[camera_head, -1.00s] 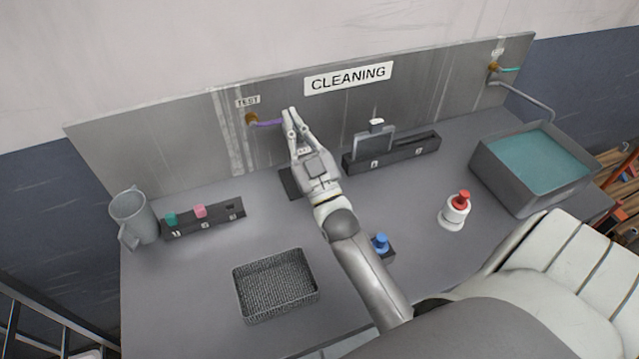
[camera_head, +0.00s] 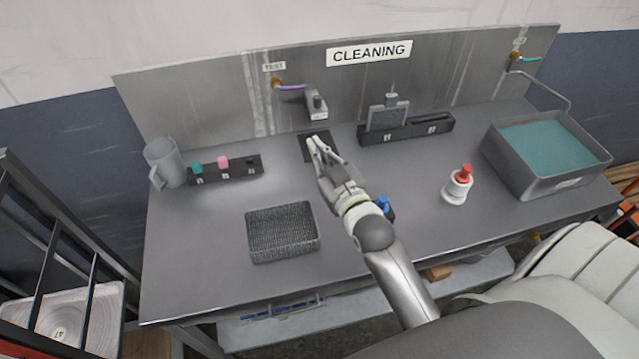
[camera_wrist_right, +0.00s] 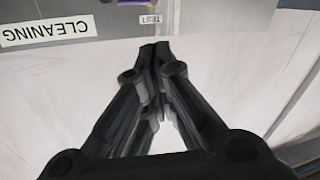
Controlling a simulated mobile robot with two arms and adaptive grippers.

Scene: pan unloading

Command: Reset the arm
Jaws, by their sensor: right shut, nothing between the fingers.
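My right gripper (camera_head: 318,146) is over the grey bench, in front of a dark pad (camera_head: 316,143) that it partly covers. Its fingers are shut and empty. In the right wrist view the closed fingertips (camera_wrist_right: 155,50) point toward the back panel, with the CLEANING sign at the upper left and the TEST label above. My left gripper is not in view.
A wire-mesh basket (camera_head: 282,232) sits at front left. A jug (camera_head: 163,162) and a rack with colored plugs (camera_head: 225,170) stand at left. A dark holder (camera_head: 407,130), a red-topped bottle (camera_head: 458,186) and a water tub (camera_head: 548,152) are at right. A blue-topped item (camera_head: 385,204) is beside my arm.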

